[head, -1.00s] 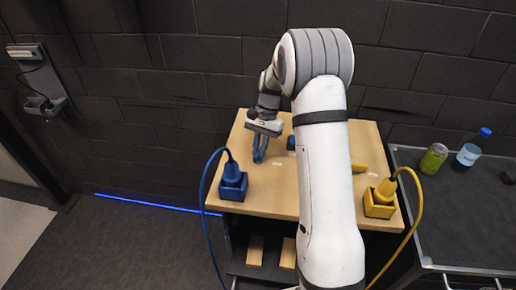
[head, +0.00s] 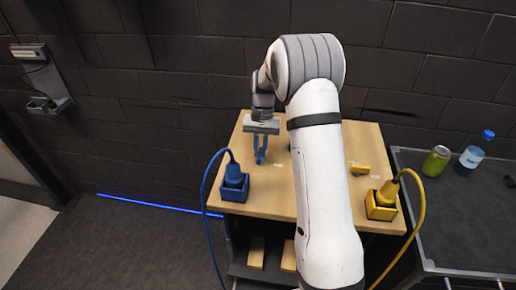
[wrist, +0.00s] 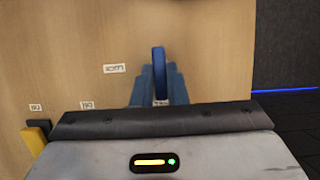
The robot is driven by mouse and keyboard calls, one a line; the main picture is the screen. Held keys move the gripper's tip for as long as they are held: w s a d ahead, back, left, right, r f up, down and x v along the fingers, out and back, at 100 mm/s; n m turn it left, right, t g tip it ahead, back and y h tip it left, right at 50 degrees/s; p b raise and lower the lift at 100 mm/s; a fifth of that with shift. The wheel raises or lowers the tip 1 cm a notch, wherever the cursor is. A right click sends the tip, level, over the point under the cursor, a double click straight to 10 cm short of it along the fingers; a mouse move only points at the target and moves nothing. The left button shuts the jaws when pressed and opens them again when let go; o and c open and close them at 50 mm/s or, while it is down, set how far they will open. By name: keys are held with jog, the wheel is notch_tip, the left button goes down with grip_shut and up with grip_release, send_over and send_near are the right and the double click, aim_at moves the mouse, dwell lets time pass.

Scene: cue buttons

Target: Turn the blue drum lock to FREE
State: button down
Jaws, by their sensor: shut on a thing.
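In the wrist view, a blue upright piece (wrist: 158,62), seen edge-on, rises from between the blue fingers of my gripper (wrist: 158,88). I take it for the handle of the blue drum lock. The fingers are shut on it. In the head view, my gripper (head: 260,155) points down at the back left of the wooden table (head: 270,205). The drum's body is hidden. Small white labels show on the wood, one of them (wrist: 115,68) left of the fingers; I cannot read them.
A blue plug in a blue socket (head: 234,188) and a yellow plug in a yellow socket (head: 381,205) stand on the front corners, with trailing cables. A small yellow piece (head: 360,169) lies right of my arm.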

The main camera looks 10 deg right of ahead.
jog(key=shift+w+r, duration=0.15)
jog(key=shift+w, duration=0.05)
jog(key=c, duration=1.5)
grip_release()
jog(key=shift+c, duration=0.2)
jog(key=shift+o, duration=0.5)
jog(key=b+v, duration=0.1)
jog(key=v, duration=0.6)
jog(key=shift+w+r, duration=0.15)
jog(key=shift+r, duration=0.1)
